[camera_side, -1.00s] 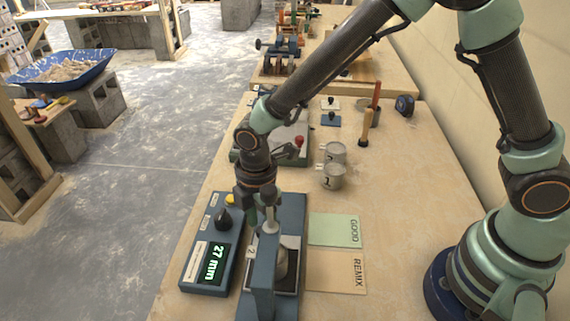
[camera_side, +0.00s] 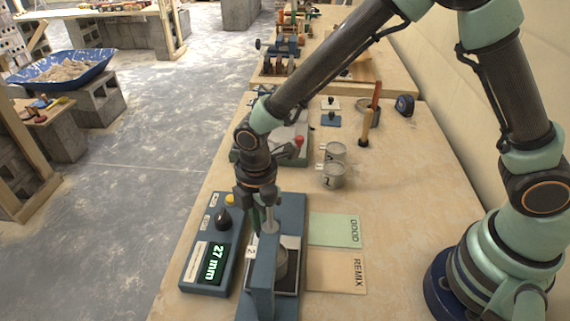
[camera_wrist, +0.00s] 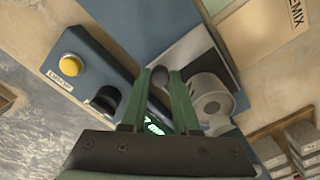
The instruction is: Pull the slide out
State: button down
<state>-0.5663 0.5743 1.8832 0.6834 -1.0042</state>
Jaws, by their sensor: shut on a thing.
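The blue test stand (camera_side: 262,270) stands at the front of the bench, with the grey-white slide plate (camera_side: 291,243) in it. It also shows in the wrist view (camera_wrist: 188,48). A grey tub (camera_side: 281,262) sits on the slide, partly hidden by the stand's upright; its round top shows in the wrist view (camera_wrist: 207,98). My gripper (camera_side: 259,222) is low at the stand's far end. In the wrist view its green fingertips (camera_wrist: 160,80) are shut on a small dark knob (camera_wrist: 159,74), apparently the slide's. The knob is hidden in the side view.
The blue control box (camera_side: 209,262) at left reads 27 mm and has a black knob and yellow button. A green GOOD card (camera_side: 334,229) and a tan REMIX card (camera_side: 336,271) lie at right. Two grey tubs (camera_side: 332,175) stand farther back.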

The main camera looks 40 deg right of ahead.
dwell(0.8)
jog(key=w+d, duration=0.9)
jog(key=c, duration=0.7)
grip_release()
jog(key=shift+o, duration=0.2)
jog(key=shift+s+a+r, duration=0.1)
jog(key=shift+r, duration=0.05)
notch_tip(320, 180, up, 12)
